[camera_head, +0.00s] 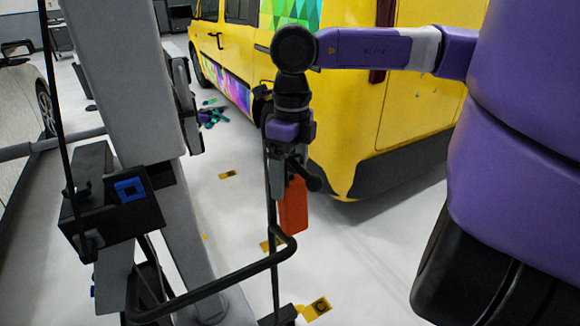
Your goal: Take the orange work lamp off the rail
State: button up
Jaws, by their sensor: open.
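The orange work lamp (293,206) shows as an upright orange block near the middle of the view, just above the bent end of a black rail (215,288). Its upper part is hidden behind my gripper. My gripper (288,178) points down directly over the lamp, with dark and grey parts around the lamp's top. The jaws are open. I cannot tell whether they touch the lamp, or how the lamp is fixed to the rail.
A grey post (135,80) with a black box (110,215) stands at left. A yellow van (400,110) is behind my arm. A thin dark upright (272,215) stands beside the lamp. Yellow markers (318,307) lie on the pale floor (370,260), which is open at lower right.

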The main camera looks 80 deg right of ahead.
jog(key=c, duration=1.8)
jog(key=shift+r, duration=0.15)
